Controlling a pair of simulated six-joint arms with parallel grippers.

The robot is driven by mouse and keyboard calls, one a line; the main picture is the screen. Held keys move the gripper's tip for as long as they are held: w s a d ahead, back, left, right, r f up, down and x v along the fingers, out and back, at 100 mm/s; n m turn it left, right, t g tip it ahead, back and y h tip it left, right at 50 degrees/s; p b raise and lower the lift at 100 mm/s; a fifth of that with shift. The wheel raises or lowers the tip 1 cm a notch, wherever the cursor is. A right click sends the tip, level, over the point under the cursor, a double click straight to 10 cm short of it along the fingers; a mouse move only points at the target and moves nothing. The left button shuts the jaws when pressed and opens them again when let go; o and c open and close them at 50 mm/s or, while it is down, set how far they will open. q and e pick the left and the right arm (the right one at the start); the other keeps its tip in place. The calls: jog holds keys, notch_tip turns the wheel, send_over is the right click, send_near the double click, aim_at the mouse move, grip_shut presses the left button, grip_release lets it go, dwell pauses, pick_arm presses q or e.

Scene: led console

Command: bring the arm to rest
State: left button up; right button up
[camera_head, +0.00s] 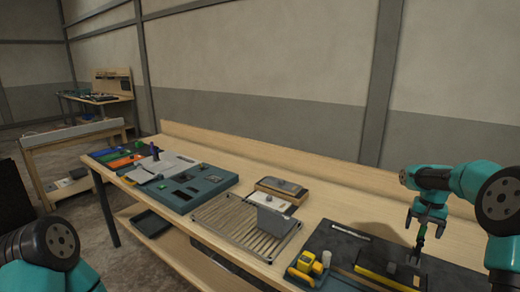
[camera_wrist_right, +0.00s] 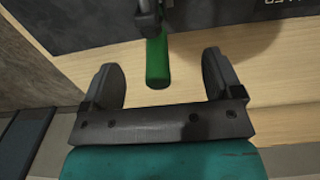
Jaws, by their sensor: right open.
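My right gripper (camera_head: 426,222) hangs above the dark mat (camera_head: 345,247) at the right end of the bench, its jaws pointing down. It is open. In the right wrist view its two dark fingers (camera_wrist_right: 160,75) stand wide apart. A green handle (camera_wrist_right: 157,62) of a tool lies in line with the gap between them and touches neither finger as far as I can see.
A yellow device (camera_head: 306,268) and a black and yellow bar (camera_head: 385,280) are near the front edge. A slatted rack (camera_head: 235,222), a teal console (camera_head: 205,184) and coloured bins (camera_head: 122,160) stand farther left. The strip of bench along the back is clear.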

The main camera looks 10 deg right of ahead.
jog(key=shift+w+d+f, duration=1.15)
jog(key=shift+w+d, duration=0.05)
jog(key=shift+w, duration=0.05)
